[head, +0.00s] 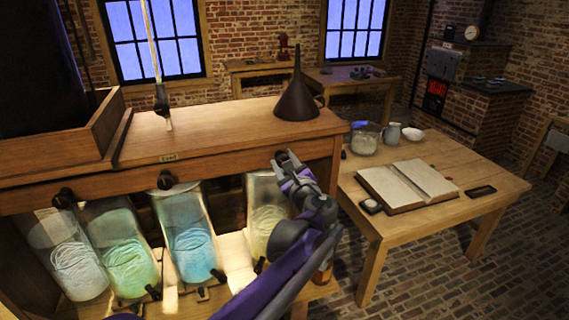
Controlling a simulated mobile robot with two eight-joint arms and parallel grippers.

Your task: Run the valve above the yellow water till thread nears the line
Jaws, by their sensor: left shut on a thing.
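The jar of yellow water (264,192) leans in the rack at the right end of the row, under the wooden shelf. Its lower right part is hidden by my left arm. My left gripper (284,160) is at the shelf's front edge above this jar, shut on a small dark valve knob, which the fingers mostly cover. A pale thread coil shows faintly in the yellow water. Its level and any line on the glass are too small to tell. My right gripper is not in view.
Jars of blue (190,240), green (128,255) and clear water (72,262) stand to the left, with dark knobs (166,180) above. A dark funnel (297,100) stands on the shelf (225,125). A table (455,165) with an open book (408,184) is at right.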

